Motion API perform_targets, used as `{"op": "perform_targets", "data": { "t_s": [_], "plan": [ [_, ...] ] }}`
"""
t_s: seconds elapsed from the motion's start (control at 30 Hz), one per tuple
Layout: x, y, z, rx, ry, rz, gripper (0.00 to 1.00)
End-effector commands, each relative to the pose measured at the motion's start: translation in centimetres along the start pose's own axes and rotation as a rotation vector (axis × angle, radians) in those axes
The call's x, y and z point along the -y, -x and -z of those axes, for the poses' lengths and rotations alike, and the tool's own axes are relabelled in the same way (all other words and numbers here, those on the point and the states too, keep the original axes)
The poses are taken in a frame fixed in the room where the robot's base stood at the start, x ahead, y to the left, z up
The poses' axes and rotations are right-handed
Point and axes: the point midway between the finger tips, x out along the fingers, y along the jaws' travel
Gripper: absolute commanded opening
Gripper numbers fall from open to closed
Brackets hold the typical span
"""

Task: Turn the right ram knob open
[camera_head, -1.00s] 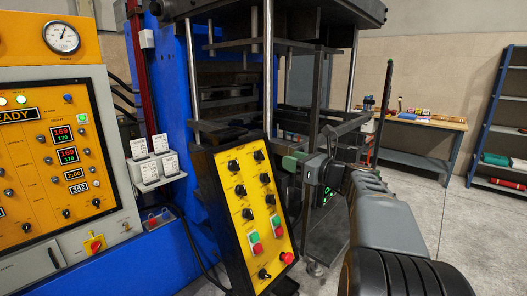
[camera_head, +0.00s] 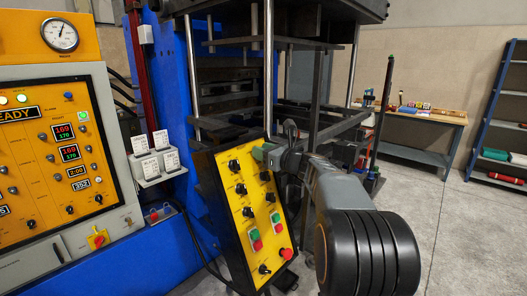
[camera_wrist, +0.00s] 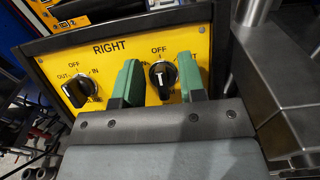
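The yellow control panel (camera_head: 227,204) is tilted and carries black knobs in two columns. In the wrist view its top edge (camera_wrist: 130,36) reads "RIGHT" above two knobs. The left-hand knob (camera_wrist: 80,90) is marked OUT, OFF and IN. I cannot tell which is the ram knob. My gripper (camera_wrist: 158,80) is open, its green fingertips on either side of the right-hand knob, with gaps showing. In the head view my gripper (camera_head: 264,153) covers the panel's top right corner.
Lower on the panel are green and red buttons and a red mushroom button (camera_head: 285,253). The press's steel post (camera_head: 268,80) rises close behind my gripper. A main panel (camera_head: 52,170) stands left. A workbench (camera_head: 420,119) and shelf (camera_head: 500,110) stand right, with clear floor before them.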

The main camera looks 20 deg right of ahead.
Motion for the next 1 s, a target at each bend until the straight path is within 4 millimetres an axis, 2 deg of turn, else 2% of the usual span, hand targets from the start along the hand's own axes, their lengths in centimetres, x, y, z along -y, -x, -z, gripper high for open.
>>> {"op": "perform_targets", "data": {
  "t_s": [0.13, 0.47, 0.73, 1.0],
  "plan": [
    [0.00, 0.01, 0.00, 0.000, 0.000, 0.000, 0.36],
    [0.00, 0.03, -0.02, 0.000, 0.000, 0.000, 0.06],
    [-0.02, 0.04, 0.13, 0.001, 0.043, -0.015, 0.06],
    [-0.20, 0.04, 0.34, 0.002, 0.221, -0.079, 0.06]
  ]
}}
